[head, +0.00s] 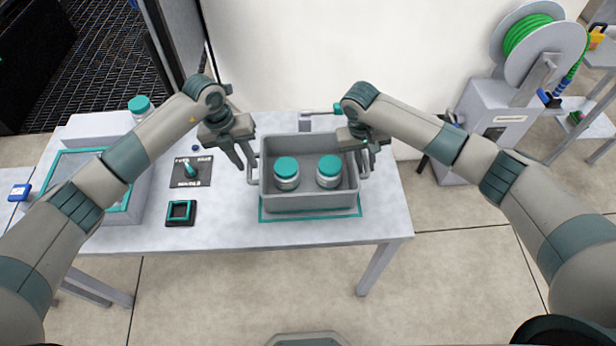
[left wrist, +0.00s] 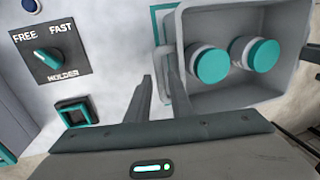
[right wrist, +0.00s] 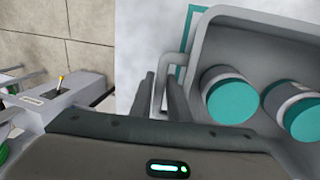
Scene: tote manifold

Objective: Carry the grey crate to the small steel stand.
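The grey crate (head: 310,201) stands on a teal-edged mat on the white table, with two white jars with teal lids (head: 287,168) (head: 329,167) in it. It has a handle on each short side. My left gripper (head: 243,166) is open at the left handle (left wrist: 163,62); its right finger is close to the handle bar. My right gripper (head: 368,163) is open at the right handle (right wrist: 163,68), which shows between its fingers with gaps. I cannot make out for sure which thing is the small steel stand.
A holder switch panel (head: 191,172) and a small black teal-framed square (head: 181,212) lie left of the crate. A teal-rimmed grey tray (head: 139,205) is at the table's left. A hose reel (head: 535,45) on a grey cabinet and metal racking (head: 597,110) stand right. Floor in front is clear.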

